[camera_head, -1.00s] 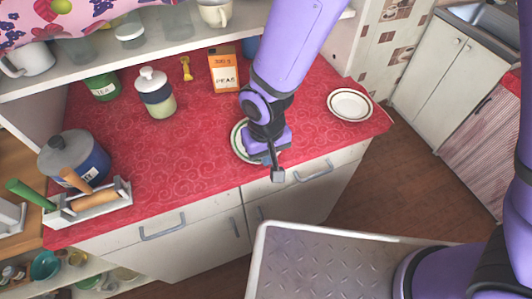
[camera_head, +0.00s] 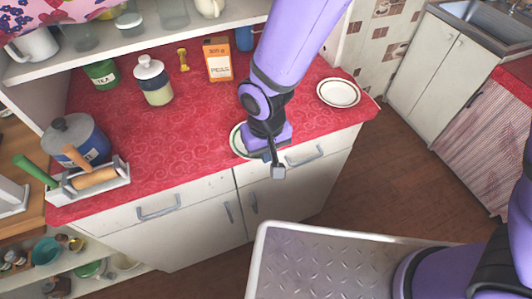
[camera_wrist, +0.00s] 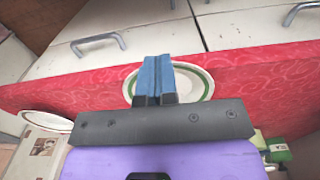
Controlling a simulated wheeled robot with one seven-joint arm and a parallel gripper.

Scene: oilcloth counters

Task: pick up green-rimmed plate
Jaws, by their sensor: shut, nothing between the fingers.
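The green-rimmed plate (camera_head: 236,141) lies flat on the red counter near its front edge, partly hidden behind my gripper (camera_head: 270,150) in the head view. In the wrist view the plate (camera_wrist: 199,86) shows its white face and green ring, with my blue fingers (camera_wrist: 158,64) across its middle. The fingers are together with nothing between them. They are over the plate; I cannot tell whether they touch it.
A second plate (camera_head: 338,93) with a dark rim lies at the counter's right end. An orange peas box (camera_head: 217,60), a lidded jar (camera_head: 153,80), a green tea tin (camera_head: 102,74) and a blue pot (camera_head: 80,146) stand behind and left. The counter's middle is clear.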

